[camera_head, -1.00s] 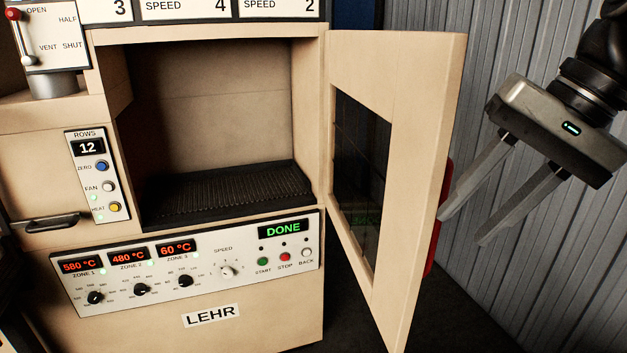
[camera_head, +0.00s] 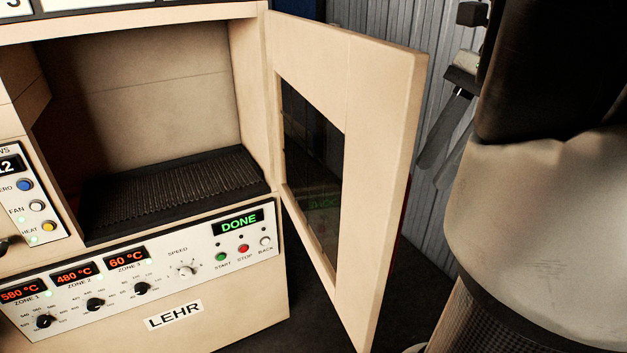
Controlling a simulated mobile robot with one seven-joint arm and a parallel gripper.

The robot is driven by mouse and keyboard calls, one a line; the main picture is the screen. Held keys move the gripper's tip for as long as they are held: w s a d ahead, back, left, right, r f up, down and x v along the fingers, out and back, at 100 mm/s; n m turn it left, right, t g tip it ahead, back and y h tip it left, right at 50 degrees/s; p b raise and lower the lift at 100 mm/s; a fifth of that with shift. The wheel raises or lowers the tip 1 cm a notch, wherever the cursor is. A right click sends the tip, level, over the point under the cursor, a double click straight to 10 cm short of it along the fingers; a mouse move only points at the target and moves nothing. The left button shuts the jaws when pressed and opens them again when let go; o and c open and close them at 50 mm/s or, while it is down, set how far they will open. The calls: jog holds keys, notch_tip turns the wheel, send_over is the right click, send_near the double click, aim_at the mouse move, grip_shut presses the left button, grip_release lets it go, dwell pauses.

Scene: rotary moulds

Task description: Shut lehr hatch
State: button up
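The lehr (camera_head: 215,325) is a cream cabinet with an open chamber and a dark ribbed bed inside. Its hatch (camera_head: 375,180), a cream door with a dark window, hangs wide open on the right side of the opening. A sliver of red shows behind the door's outer edge. My gripper (camera_head: 445,130) is to the right of the hatch, beyond its outer edge, and apart from it in the picture. I cannot tell how far apart the fingers are.
The control panel (camera_head: 120,285) below the chamber reads DONE, with zone displays, knobs and buttons. A corrugated grey wall (camera_head: 360,45) stands behind the hatch. My arm fills the right side of the view. Dark floor shows below the hatch.

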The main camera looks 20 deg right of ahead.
aim_at(403, 215)
jog(key=b+x, duration=0.2)
jog(key=x, duration=1.1)
grip_shut()
